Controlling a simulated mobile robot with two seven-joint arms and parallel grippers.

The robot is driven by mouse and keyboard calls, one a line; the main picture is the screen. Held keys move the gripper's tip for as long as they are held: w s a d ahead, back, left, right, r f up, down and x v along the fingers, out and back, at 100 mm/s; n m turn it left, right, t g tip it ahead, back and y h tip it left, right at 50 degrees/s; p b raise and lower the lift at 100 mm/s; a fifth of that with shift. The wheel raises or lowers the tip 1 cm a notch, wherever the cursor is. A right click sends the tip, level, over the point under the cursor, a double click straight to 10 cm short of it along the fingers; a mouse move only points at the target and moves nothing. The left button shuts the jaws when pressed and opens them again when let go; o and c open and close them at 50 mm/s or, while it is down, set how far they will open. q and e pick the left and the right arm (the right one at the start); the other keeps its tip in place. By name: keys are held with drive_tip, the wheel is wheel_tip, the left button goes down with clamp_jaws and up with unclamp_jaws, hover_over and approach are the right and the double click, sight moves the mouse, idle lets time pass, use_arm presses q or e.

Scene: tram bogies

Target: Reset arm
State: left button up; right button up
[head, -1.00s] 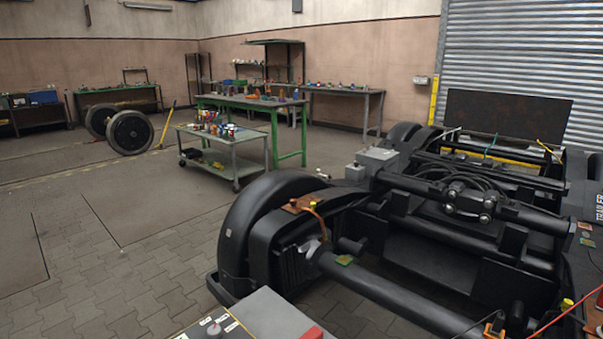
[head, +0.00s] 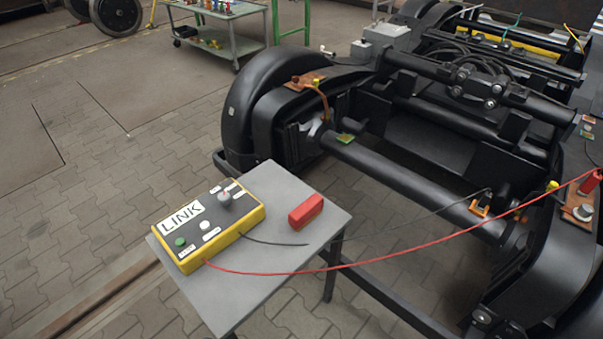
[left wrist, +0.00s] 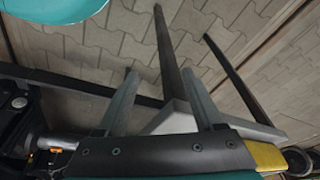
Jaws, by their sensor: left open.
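My left gripper (left wrist: 159,73) shows in the left wrist view with its two fingers apart and nothing between them. It is near the small grey table, whose edge and legs show behind the fingers. My left gripper does not show in the head view. My right gripper is in neither view.
The grey table (head: 262,270) bears a yellow and black LINK box (head: 208,222) and a red block (head: 306,211). A red cable (head: 430,248) runs from the box to the black bogie (head: 405,190). Paved floor (head: 100,190) at left is clear.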

use_arm(q)
drive_tip(key=s+a+f, duration=0.3)
drive_tip(key=s+f, duration=0.3)
drive_tip(key=f, duration=0.3)
drive_tip(key=s+a+f+p, duration=0.1)
drive_tip(key=s+a+f, duration=0.2)
drive_tip(key=s+f, duration=0.4)
drive_tip(key=shift+a+f+g+y, duration=0.25)
drive_tip(key=shift+f+g+y, duration=0.05)
drive_tip(key=shift+f, duration=0.55)
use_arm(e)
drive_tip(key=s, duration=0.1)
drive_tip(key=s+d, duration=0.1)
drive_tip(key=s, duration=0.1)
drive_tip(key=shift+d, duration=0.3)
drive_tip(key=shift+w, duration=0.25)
use_arm(q)
drive_tip(key=shift+s, duration=0.15)
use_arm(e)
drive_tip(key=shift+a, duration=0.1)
